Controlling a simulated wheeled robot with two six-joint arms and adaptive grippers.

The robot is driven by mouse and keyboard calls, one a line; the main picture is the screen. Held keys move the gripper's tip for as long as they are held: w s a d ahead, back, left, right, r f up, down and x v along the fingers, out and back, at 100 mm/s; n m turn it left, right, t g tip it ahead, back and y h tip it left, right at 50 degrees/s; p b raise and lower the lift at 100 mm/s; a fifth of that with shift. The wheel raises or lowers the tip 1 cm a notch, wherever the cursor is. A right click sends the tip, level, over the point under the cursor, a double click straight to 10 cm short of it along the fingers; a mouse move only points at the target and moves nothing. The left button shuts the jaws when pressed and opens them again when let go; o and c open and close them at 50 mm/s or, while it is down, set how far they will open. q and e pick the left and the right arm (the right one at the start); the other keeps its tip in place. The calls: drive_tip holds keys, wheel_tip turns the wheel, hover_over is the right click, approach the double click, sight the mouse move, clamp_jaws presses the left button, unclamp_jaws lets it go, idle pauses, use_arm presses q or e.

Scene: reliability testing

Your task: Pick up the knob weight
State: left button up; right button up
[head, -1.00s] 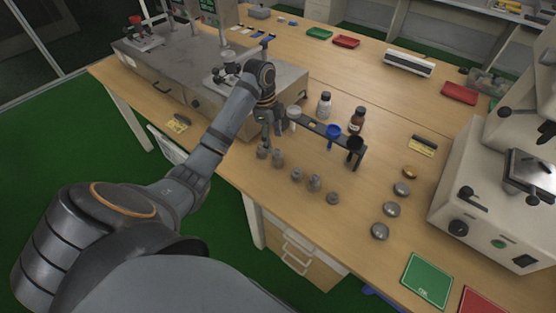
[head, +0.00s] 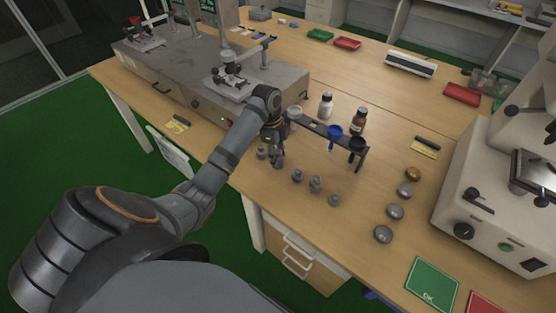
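Several small grey knob weights stand in a row on the wooden bench in the head view. The leftmost knob weight (head: 261,153) stands just left of my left gripper. Three others, a knob weight (head: 297,176), a knob weight (head: 316,184) and a small knob weight (head: 334,200), run down to the right and stand clear. My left gripper (head: 277,159) points down at the second place in the row. Its fingers cover the weight there, and I cannot tell whether they are open or touching it. My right gripper is not in view.
A dark rack (head: 318,130) with blue and black cups stands close behind the row. A white bottle (head: 325,105) and a brown bottle (head: 358,120) stand behind it. Round metal pieces (head: 396,211) lie to the right. A grey machine (head: 170,85) fills the left back.

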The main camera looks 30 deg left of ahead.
use_arm(q)
clamp_jaws()
drive_tip(key=shift+r, duration=0.65)
drive_tip(key=r, duration=0.2)
drive_tip(key=r+p, duration=0.1)
drive_tip(key=shift+s+d+r, duration=0.2)
drive_tip(key=shift+s+r, duration=0.15)
drive_tip(key=shift+s, duration=0.05)
drive_tip(key=s+d+r+p, duration=0.5)
drive_tip(key=s+r+p, duration=0.3)
drive_tip(key=s, duration=0.3)
drive_tip(key=shift+s+d, duration=0.35)
drive_tip(key=shift+s, duration=0.05)
